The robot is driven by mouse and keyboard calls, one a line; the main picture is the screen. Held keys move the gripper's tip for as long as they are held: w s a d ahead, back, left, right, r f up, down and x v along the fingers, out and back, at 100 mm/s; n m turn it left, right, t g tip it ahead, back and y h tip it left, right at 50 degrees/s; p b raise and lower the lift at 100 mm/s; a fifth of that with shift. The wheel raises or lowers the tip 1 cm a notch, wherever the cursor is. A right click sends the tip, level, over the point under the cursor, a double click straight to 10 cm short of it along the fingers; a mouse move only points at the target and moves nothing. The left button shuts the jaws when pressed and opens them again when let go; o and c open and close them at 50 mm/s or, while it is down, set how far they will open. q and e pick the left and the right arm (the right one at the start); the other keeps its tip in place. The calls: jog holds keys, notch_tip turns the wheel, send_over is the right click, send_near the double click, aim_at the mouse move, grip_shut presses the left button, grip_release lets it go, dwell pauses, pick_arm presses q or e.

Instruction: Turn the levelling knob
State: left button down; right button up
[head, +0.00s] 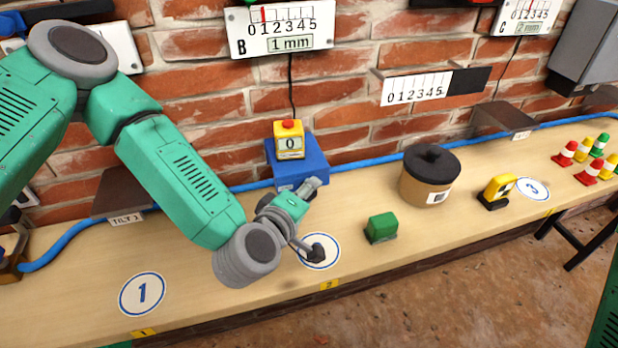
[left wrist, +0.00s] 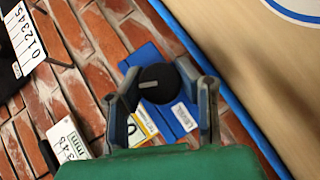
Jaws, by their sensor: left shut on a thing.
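The levelling knob (left wrist: 157,85) is round and black with a pale pointer line, in the left wrist view. It sits at a blue box with a LEVEL label; the box (head: 309,158) stands against the brick wall in the head view. My left gripper (head: 314,218) is in front of the box, low over the bench. In the left wrist view its two fingers (left wrist: 160,72) are on either side of the knob, shut on it. In the head view the gripper hides the knob. My right gripper is not in view.
To the right are a green block (head: 381,228), a lidded pot (head: 426,185) and a yellow device (head: 498,190). A blue hose (head: 355,175) runs along the wall. Bench around circle 1 is clear.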

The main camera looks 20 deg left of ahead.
pick_arm(q)
jog(key=shift+s+f+g+p, duration=0.1)
jog(key=shift+f+g+p, duration=0.1)
jog(key=shift+g+p, duration=0.15)
jog(key=c, duration=1.1)
grip_release()
jog(key=shift+s+r, duration=0.1)
jog(key=shift+r, duration=0.05)
jog(key=v, duration=0.7)
jog(key=shift+s, duration=0.1)
